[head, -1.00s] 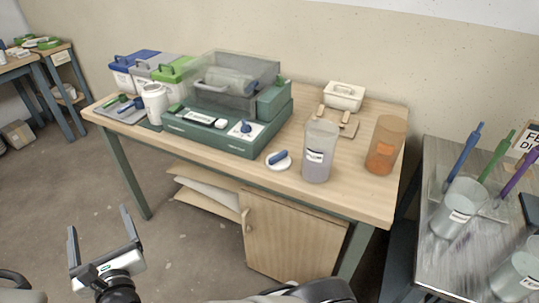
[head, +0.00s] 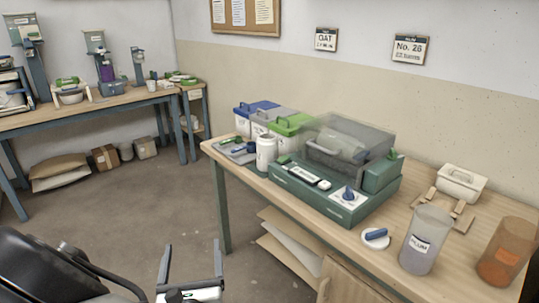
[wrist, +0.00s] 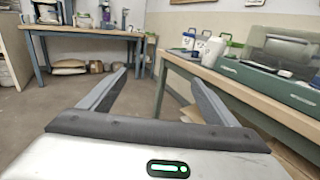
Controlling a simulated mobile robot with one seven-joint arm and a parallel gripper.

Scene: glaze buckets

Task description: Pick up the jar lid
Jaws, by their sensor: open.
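The jar lid (head: 376,238) looks to be the small white disc with a blue handle, lying on the wooden table near its front edge. It lies just left of a clear jar (head: 420,243) with grey contents and a label. My gripper (head: 192,246) is open and empty, in front of the table over the floor, well left of the lid and apart from it. In the wrist view, my gripper (wrist: 144,72) points towards the far bench, with the table's edge to the right. I cannot make out the lid there.
The wooden table (head: 335,228) carries a green device with a clear cover (head: 345,145), a white container (head: 266,152) and several lidded buckets. An orange-filled jar (head: 505,255) stands at right. Another bench (head: 110,98) stands at the far left. The floor between is clear.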

